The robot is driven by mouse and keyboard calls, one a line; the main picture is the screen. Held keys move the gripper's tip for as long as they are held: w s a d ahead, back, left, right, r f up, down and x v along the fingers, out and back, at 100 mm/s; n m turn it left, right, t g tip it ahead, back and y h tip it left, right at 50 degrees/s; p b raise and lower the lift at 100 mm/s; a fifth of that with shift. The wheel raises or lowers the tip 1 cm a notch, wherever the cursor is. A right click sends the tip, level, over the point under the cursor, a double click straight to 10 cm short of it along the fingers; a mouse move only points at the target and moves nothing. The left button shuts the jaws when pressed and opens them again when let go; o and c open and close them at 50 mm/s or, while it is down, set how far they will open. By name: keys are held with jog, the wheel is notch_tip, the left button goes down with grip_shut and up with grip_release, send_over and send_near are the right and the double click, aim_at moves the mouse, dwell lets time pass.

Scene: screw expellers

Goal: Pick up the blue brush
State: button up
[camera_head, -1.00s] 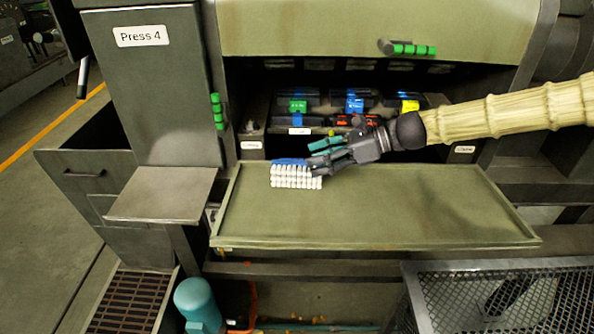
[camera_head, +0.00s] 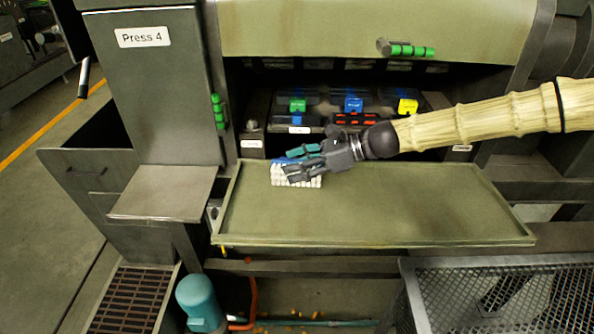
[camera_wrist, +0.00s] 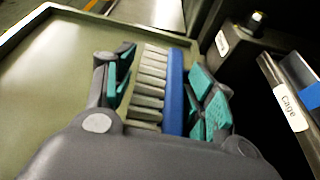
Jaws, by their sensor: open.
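The blue brush has a blue back and rows of white bristles (camera_head: 305,182). It lies on the green tray (camera_head: 400,210), near the tray's back left corner. In the wrist view the blue back (camera_wrist: 174,92) and pale bristles stand between my two fingers. My gripper (camera_head: 300,162) is open, with teal finger pads on either side of the brush. One finger is on the bristle side and the other on the blue back side. In the head view my fingers hide part of the brush. I cannot tell whether either pad touches it.
Bins with green, blue and yellow labels (camera_head: 353,104) stand in the recess behind the tray. A raised rim (camera_wrist: 25,27) edges the tray. The tray's middle and right are clear. A labelled block (camera_wrist: 285,105) is close to the right of my gripper in the wrist view.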

jog(key=c, duration=0.8)
jog(key=shift+c, duration=0.2)
jog(key=shift+r, duration=0.1)
